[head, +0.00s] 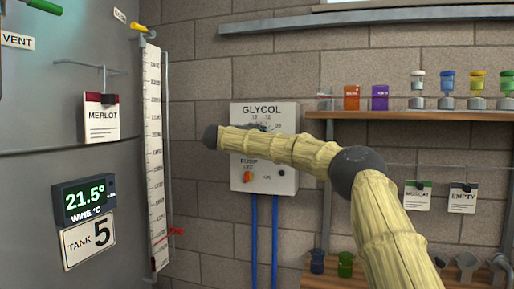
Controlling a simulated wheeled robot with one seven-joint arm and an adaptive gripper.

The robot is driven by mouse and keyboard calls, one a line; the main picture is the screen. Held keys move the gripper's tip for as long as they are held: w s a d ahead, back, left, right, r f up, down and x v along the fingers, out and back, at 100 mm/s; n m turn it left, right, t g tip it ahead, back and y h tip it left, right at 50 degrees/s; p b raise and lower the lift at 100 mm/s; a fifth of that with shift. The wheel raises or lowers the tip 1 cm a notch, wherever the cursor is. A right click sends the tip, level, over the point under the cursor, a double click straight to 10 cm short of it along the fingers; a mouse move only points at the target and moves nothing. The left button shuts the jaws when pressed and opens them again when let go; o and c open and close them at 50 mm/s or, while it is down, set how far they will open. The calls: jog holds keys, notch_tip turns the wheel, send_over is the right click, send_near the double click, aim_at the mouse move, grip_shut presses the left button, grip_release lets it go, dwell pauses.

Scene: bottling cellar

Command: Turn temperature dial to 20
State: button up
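The temperature dial (257,127) is on the grey panel (289,113) marked GLYCOL on the brick wall. Only its upper edge and a few small scale numbers show. One number at the right of the scale looks like 20. My arm crosses in front of the dial, so I cannot tell where it points. My forearm runs left from the elbow and ends at a dark rounded joint over the panel's left edge. I cannot make out my gripper or its fingers in the head view.
Below the dial, the panel has an orange knob (248,177) and a small black one. A tank (30,150) with a 21.5° display (84,200) and a tall level gauge (154,150) stand at left. A wooden shelf (420,116) with jars and bottles is at right.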

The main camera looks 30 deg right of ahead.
jog(key=m+y+b, duration=0.1)
jog(key=m+b, duration=0.1)
jog(key=m+y+b, duration=0.1)
jog(key=m+b, duration=0.2)
jog(key=m+t+y+b, duration=0.1)
jog(key=m+y+b, duration=0.1)
jog(key=m+b, duration=0.1)
jog(key=shift+s+d+r, duration=0.1)
jog(key=shift+s+d, duration=0.1)
jog(key=shift+d, duration=0.05)
dwell(0.5)
jog(key=o, duration=1)
jog(key=shift+d, duration=0.1)
jog(key=shift+a, duration=0.2)
jog(key=v, duration=1.1)
jog(key=shift+s+a+r, duration=0.15)
jog(key=shift+s+r, duration=0.1)
jog(key=shift+s, duration=0.1)
